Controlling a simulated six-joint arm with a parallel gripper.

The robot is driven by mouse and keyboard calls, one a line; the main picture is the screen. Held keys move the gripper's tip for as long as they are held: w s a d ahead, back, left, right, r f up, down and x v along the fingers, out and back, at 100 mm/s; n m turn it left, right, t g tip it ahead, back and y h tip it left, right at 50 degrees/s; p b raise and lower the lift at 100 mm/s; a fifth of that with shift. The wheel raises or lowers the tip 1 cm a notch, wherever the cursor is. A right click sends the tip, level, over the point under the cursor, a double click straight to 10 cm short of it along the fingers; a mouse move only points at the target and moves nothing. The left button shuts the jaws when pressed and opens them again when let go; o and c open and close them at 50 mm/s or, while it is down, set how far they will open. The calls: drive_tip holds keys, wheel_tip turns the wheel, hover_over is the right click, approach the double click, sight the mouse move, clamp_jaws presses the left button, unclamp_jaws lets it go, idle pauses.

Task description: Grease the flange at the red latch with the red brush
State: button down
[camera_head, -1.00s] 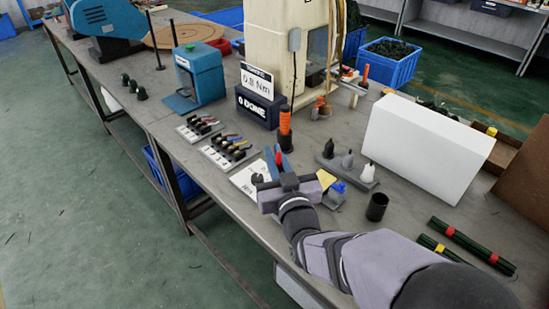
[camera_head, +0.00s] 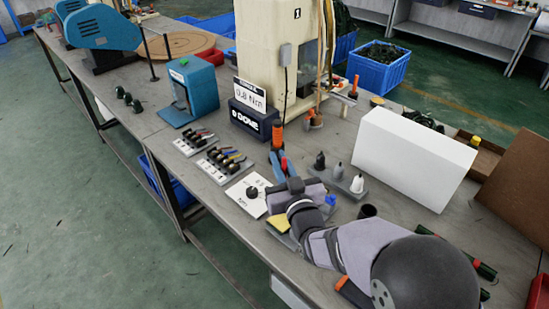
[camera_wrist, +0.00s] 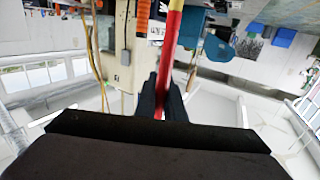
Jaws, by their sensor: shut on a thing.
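My gripper (camera_head: 284,168) is over the bench, its fingers pointing toward the cream machine. It also shows in the wrist view (camera_wrist: 165,100), shut on a thin red stick with a yellow edge, which I take for the red brush (camera_wrist: 169,60). The stick runs up out of the wrist picture, so its tip is hidden there. In the head view only a small red part of the brush (camera_head: 284,163) shows between the fingers. I cannot make out the red latch or its flange for certain in either view.
An orange and black cylinder (camera_head: 277,135) stands just beyond the fingers, near the DONE box (camera_head: 250,119). A rack of small bottles (camera_head: 338,173) and a white box (camera_head: 415,155) are at right. Connector trays (camera_head: 222,163) and a white sheet (camera_head: 247,197) lie at left.

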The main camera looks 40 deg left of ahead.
drive_tip(key=shift+f, duration=0.2)
drive_tip(key=shift+f+b, duration=0.75)
drive_tip(key=shift+f, duration=0.6)
drive_tip(key=shift+f+b, duration=0.5)
drive_tip(key=shift+w, duration=0.2)
drive_tip(key=shift+w, duration=0.3)
drive_tip(key=shift+r, duration=0.1)
drive_tip(key=shift+s+b, duration=0.15)
drive_tip(key=shift+b, duration=0.15)
